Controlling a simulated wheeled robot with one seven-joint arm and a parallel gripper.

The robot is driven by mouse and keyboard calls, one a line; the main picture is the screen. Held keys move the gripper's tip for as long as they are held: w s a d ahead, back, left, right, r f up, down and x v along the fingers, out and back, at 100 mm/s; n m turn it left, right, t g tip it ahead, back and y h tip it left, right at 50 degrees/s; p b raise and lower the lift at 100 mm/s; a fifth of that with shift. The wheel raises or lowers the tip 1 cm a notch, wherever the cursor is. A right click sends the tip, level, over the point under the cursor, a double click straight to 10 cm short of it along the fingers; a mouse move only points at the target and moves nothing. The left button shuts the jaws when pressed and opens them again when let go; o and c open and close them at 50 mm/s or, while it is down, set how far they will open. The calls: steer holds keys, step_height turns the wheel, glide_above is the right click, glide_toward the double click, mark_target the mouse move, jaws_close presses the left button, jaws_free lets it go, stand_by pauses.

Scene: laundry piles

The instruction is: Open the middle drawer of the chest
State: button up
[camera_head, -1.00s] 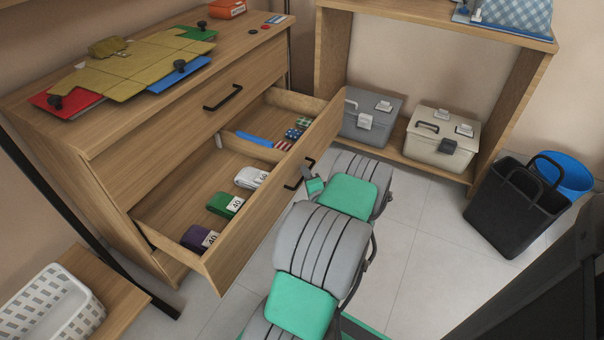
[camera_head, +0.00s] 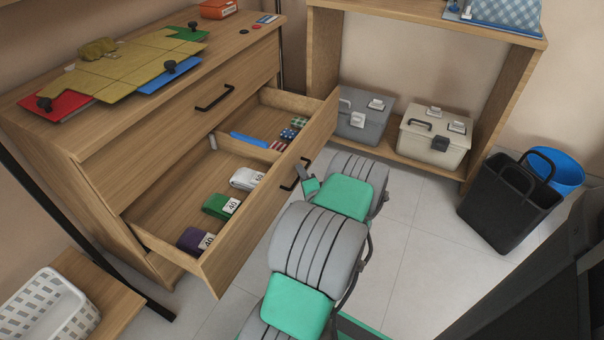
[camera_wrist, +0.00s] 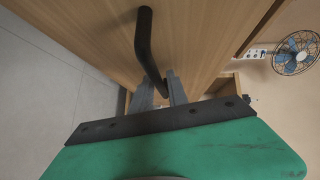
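The wooden chest (camera_head: 60,155) stands at left in the head view. Its middle drawer (camera_head: 240,240) is pulled far out, below a shut top drawer (camera_head: 190,120). The drawer's black handle (camera_head: 287,187) is on its front. My gripper (camera_head: 303,174) is at this handle. In the wrist view, the handle (camera_wrist: 147,40) runs down between the two grey fingers of my gripper (camera_wrist: 160,92). They are close together and look shut on it, though the contact is partly hidden.
Rolled socks (camera_head: 222,204) and folded cloths lie in the drawer. My arm fills the floor in front. A black bag (camera_head: 510,205) and blue bin (camera_head: 560,170) stand at right. A shelf holds grey (camera_head: 355,125) and cream (camera_head: 440,150) boxes. A white basket (camera_head: 40,310) is lower left.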

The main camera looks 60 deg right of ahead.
steer(key=p+v, duration=0.1)
steer(key=v, duration=0.6)
steer(key=shift+s+a+p, duration=0.2)
steer(key=shift+s+p, duration=0.05)
steer(key=shift+p, duration=0.15)
steer(key=shift+r, duration=0.1)
